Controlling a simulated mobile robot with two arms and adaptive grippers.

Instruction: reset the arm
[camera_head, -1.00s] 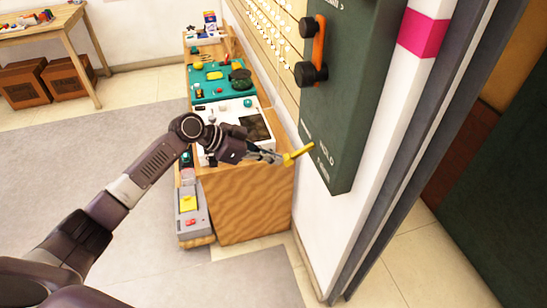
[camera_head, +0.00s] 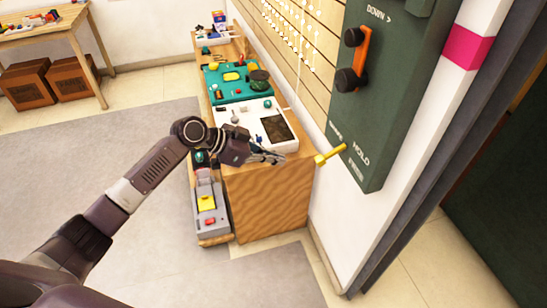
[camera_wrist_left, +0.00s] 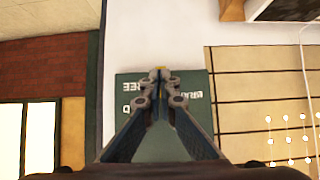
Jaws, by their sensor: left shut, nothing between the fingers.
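My left arm comes in from the left in the head view, with its left gripper (camera_head: 280,158) over the near end of the wooden bench. The gripper is shut and holds nothing. In the left wrist view the shut fingers (camera_wrist_left: 161,78) point at the dark green wall panel (camera_wrist_left: 135,92). The panel (camera_head: 385,110) stands to the right of the gripper in the head view. A yellow peg (camera_head: 330,155) sticks out from its lower left edge, a small gap away from the fingertips. My right gripper is not in view.
The wooden bench (camera_head: 265,200) carries a white panel (camera_head: 245,112) and a green board (camera_head: 225,82). A low grey unit with a yellow block (camera_head: 207,202) stands along its left side. A white wall post (camera_head: 470,47) lies right of the panel. The floor at left is open.

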